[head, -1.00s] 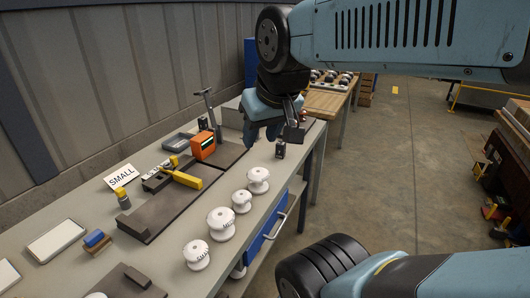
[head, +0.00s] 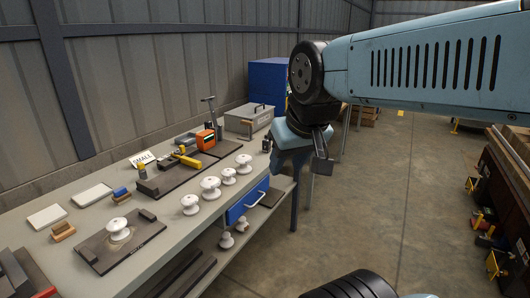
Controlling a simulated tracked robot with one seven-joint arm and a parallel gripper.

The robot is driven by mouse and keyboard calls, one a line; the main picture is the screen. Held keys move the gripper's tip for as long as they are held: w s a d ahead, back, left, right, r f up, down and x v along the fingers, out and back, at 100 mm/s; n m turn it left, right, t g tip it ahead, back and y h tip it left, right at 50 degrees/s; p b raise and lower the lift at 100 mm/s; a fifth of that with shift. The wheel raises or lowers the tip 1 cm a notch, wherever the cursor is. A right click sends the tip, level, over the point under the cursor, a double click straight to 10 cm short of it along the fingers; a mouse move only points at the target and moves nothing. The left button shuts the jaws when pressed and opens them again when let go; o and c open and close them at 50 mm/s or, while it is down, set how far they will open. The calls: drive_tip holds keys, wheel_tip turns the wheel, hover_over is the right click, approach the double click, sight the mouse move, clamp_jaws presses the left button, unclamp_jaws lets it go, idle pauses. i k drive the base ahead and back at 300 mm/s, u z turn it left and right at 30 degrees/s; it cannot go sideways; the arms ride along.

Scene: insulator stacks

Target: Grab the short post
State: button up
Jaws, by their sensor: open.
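Several white insulator posts stand upright in a slanting row along the bench's front edge. From far to near they are one post (head: 243,163), a slightly smaller one (head: 228,175), a wider one (head: 210,187) and another (head: 190,204). A further white post (head: 118,229) sits on a dark plate at the near left. I cannot tell for sure which is the short post. My gripper (head: 307,160) hangs empty and open beyond the bench's right front edge, apart from all the posts. Part of its jaws is hidden by its own body.
The grey bench (head: 75,210) also carries a SMALL sign (head: 142,159), a yellow-handled tool (head: 188,160), an orange device (head: 206,139) and a grey case (head: 249,120). A blue drawer (head: 247,201) faces the open floor (head: 400,200).

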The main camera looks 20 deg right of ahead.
sight(266, 145)
drive_tip(key=z, duration=0.2)
drive_tip(key=i, duration=0.5)
drive_tip(key=z, duration=0.7)
drive_tip(key=i, duration=1.15)
drive_tip(key=u, duration=2.25)
drive_tip(key=k, duration=1.45)
